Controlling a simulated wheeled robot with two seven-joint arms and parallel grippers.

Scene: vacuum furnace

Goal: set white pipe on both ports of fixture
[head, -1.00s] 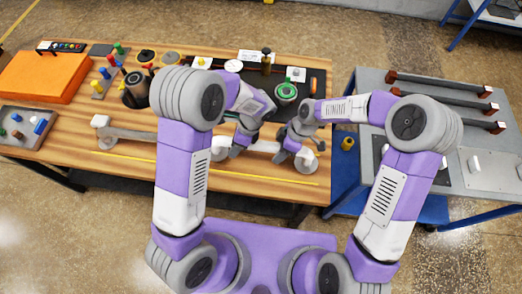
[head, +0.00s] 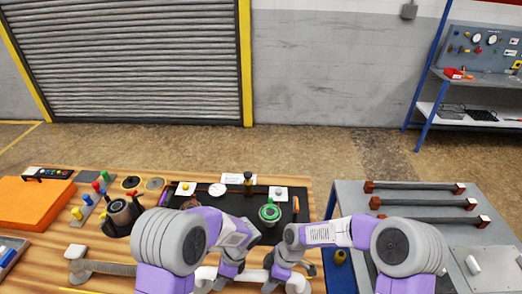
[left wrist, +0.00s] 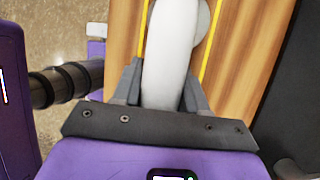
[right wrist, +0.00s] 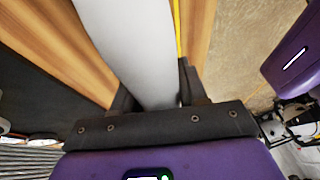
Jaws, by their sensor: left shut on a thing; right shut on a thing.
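A white pipe (head: 252,274) is held level over the front of the wooden table, at the bottom of the head view. My left gripper (head: 224,278) is shut on it toward its left part. My right gripper (head: 280,272) is shut on it toward its right part. In the left wrist view the pipe (left wrist: 168,60) runs up between the fingers (left wrist: 163,88). In the right wrist view the pipe (right wrist: 130,40) runs between the fingers (right wrist: 153,90). I cannot tell which thing is the fixture with ports, nor whether the pipe touches the table.
A grey bar (head: 105,267) lies at left on the table. An orange box (head: 30,203) is further left. A grey table (head: 350,198) with bars stands at right.

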